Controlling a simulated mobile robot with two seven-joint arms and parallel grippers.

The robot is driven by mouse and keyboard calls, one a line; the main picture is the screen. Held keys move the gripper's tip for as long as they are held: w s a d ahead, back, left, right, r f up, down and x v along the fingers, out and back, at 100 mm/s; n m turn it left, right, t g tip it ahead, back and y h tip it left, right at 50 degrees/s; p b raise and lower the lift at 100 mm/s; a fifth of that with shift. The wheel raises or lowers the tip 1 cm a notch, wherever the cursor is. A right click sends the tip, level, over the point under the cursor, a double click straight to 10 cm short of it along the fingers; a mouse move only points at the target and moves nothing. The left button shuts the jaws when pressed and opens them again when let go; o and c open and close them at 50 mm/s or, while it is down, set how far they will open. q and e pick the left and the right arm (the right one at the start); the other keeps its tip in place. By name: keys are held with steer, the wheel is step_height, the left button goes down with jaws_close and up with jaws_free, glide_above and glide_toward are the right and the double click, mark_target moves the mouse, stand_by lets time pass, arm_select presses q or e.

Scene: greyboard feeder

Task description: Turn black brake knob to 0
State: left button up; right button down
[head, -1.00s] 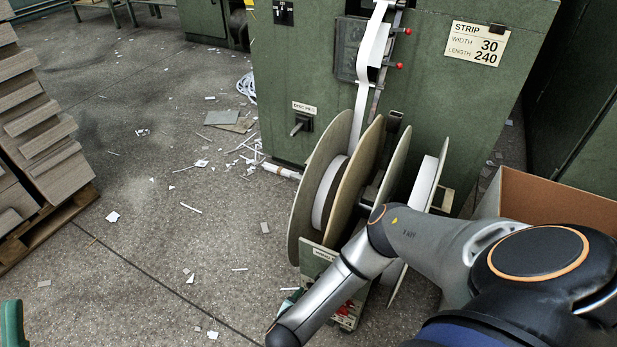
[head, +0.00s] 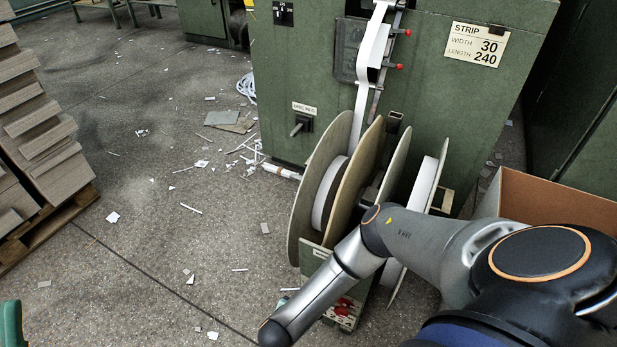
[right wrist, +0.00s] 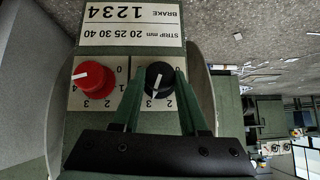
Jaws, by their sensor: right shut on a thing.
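The black brake knob (right wrist: 159,78) sits on a small panel in the right wrist view, which shows the panel upside down. Its white pointer line aims down in the picture, on the side of the 2 and 3 marks; the exact mark is partly covered. My right gripper (right wrist: 159,73) is shut on the knob, with one green finger on each side. In the head view my right arm reaches across to the reel stand, and its gripper is hidden there.
A red knob (right wrist: 95,77) sits beside the black one, under a STRIP and BRAKE label plate (right wrist: 130,25). Large reel discs (head: 318,190) stand close to my right arm. A cardboard box (head: 560,200) is at right. Open floor with paper scraps lies left.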

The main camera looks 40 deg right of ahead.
steer(key=shift+w+a+n+g+h, duration=0.1)
steer(key=shift+w+n+g+h, duration=0.1)
steer(key=shift+n+g+h, duration=0.6)
steer(key=shift+w+a+n+g+h, duration=0.15)
steer(key=shift+n+g, duration=0.25)
steer(key=shift+g, duration=0.8)
steer(key=shift+d, duration=0.15)
steer(key=shift+c, duration=2.2)
jaws_free()
steer(key=p+v, duration=0.3)
steer(key=v, duration=0.9)
steer(key=shift+a, duration=0.3)
